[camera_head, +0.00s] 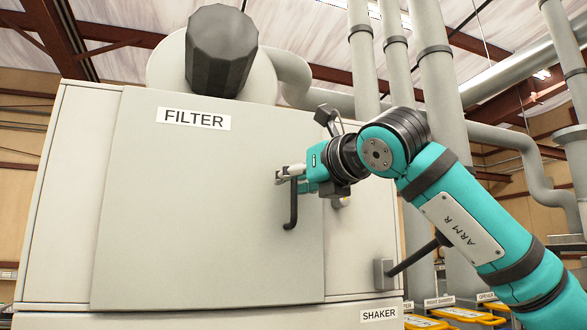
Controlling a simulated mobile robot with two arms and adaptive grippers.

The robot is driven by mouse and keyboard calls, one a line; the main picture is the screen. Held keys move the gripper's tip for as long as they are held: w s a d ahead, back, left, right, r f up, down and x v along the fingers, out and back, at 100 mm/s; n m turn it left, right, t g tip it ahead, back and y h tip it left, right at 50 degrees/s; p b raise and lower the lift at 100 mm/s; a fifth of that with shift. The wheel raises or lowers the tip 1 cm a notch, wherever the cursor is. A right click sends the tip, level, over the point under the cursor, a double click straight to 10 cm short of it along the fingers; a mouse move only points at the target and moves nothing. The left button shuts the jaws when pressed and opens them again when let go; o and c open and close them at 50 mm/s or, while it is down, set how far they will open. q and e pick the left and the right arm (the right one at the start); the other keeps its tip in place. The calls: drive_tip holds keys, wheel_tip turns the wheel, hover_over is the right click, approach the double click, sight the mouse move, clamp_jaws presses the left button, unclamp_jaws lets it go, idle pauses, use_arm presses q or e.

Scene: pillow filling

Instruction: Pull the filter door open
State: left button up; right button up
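My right gripper (282,175) is at the top of the handle, coming in from the right. Its grey fingers cover the handle's upper end, and I cannot tell whether they are closed on it. My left gripper is not in view.
A dark faceted cap (221,50) sits above the cabinet. Grey pipes (440,80) rise behind my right arm. A dark lever (412,258) sticks out at the lower right near the "SHAKER" label (379,314). Yellow-handled items (468,315) lie at the bottom right.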

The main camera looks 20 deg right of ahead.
drive_tip(key=shift+w+a, duration=0.1)
drive_tip(key=shift+w, duration=0.2)
drive_tip(key=shift+c, duration=0.4)
clamp_jaws()
